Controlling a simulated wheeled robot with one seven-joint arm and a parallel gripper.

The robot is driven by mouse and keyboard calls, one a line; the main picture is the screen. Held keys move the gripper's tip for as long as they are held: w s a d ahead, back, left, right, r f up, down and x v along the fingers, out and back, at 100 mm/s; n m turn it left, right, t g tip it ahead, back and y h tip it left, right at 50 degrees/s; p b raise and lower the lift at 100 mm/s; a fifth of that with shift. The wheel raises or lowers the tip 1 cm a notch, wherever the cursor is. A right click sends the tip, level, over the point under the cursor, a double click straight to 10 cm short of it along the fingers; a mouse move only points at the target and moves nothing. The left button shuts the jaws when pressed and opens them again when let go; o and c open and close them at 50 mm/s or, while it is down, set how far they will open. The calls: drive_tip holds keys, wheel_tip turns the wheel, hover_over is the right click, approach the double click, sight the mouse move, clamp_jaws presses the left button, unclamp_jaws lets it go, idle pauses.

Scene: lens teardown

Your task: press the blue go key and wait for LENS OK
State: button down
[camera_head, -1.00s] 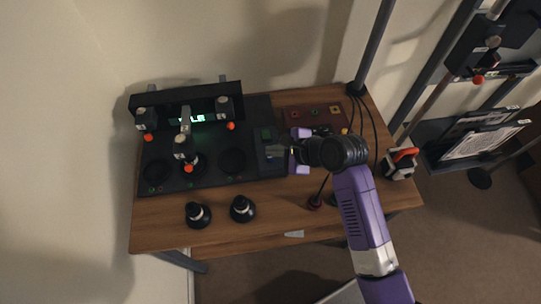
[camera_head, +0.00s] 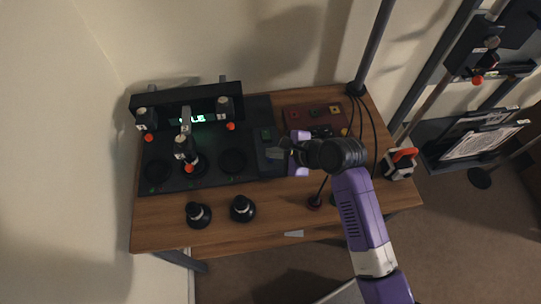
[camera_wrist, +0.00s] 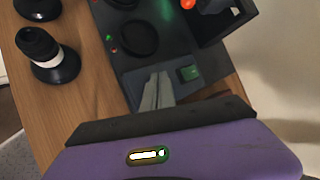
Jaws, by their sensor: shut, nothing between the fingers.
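The dark test console (camera_head: 215,178) stands on the table, with a lit green display (camera_head: 198,118) at its back. The display is partly hidden by a hanging tool; only letters like "LE" can be read. My gripper (camera_head: 277,150) is over the console's right-hand panel, its fingers shut and empty. In the wrist view my gripper (camera_wrist: 158,82) points at that panel, beside a green key (camera_wrist: 188,73). No blue key shows clearly; the fingers cover part of the panel. I cannot tell whether the fingertips touch it.
Two black-and-white lens-like pieces (camera_head: 198,214) (camera_head: 242,208) stand on the wooden table (camera_head: 275,218) in front of the console. Tools with orange-red tips hang over the console. A dark red tray (camera_head: 302,116) lies behind my gripper. A post and cables stand at the right.

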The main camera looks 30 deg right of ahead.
drive_tip(key=shift+f, duration=0.4)
idle(0.6)
drive_tip(key=shift+r, duration=0.1)
drive_tip(key=shift+r+p, duration=0.8)
drive_tip(key=shift+p, duration=0.4)
wheel_tip(320, 180, up, 5)
drive_tip(key=p, duration=0.5)
idle(0.5)
